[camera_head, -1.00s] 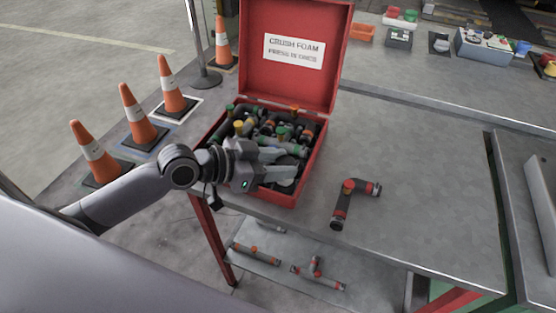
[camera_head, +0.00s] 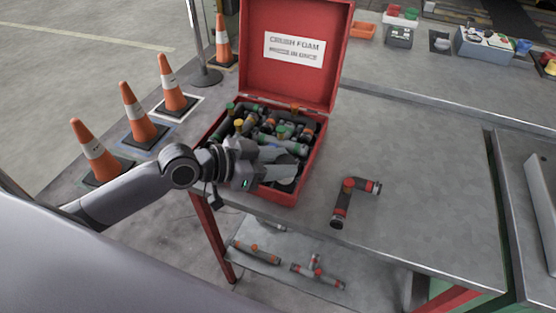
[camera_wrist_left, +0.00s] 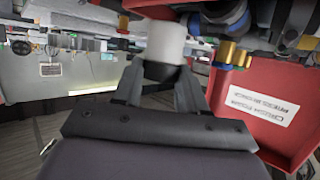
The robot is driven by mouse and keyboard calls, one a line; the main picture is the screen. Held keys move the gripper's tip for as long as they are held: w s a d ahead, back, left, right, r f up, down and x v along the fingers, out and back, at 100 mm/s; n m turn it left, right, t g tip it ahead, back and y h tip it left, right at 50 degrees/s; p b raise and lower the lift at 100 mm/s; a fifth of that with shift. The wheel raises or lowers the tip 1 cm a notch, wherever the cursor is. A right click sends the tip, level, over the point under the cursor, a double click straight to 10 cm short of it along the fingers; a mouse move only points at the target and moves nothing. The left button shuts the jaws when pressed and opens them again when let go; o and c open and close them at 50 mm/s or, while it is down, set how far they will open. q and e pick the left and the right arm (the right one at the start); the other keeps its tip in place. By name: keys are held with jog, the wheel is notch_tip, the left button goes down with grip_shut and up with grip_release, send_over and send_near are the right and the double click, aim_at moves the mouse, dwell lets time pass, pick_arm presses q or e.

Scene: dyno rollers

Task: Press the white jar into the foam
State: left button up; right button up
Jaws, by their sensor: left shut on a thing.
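My left gripper (camera_head: 290,162) reaches over the front right part of the open red box (camera_head: 308,165). In the left wrist view the gripper (camera_wrist_left: 160,88) is shut on the white jar (camera_wrist_left: 166,40), a pale cylinder with a dark end between the fingers. In the head view the fingers mostly hide the jar, and I cannot tell whether it touches the foam. The foam is largely hidden by dark pipe fittings with green, yellow and orange ends. The raised lid (camera_head: 290,80) bears a white label (camera_head: 294,50) reading "CRUSH FOAM". My right gripper is out of view.
A dark elbow pipe with red bands (camera_head: 347,200) lies on the grey table (camera_head: 420,200) right of the box. Orange cones (camera_head: 138,115) stand to the left. More pipe pieces (camera_head: 315,272) lie on a lower shelf. The table's right part is clear.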

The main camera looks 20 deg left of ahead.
pick_arm(q)
jog(key=shift+f, duration=0.2)
dwell(0.5)
jog(key=shift+f+b, duration=0.35)
jog(key=shift+b, duration=0.1)
jog(key=shift+f, duration=0.2)
jog(key=shift+f+b, duration=0.3)
jog(key=shift+b, duration=0.05)
jog(key=shift+f+b, duration=0.3)
jog(key=shift+f, duration=0.05)
jog(key=o, duration=1.2)
jog(key=shift+c, duration=0.2)
jog(key=v, duration=0.5)
jog(key=shift+s+a, duration=0.15)
jog(key=shift+a, duration=0.05)
jog(key=shift+b+v, duration=0.35)
jog(key=shift+v, duration=0.55)
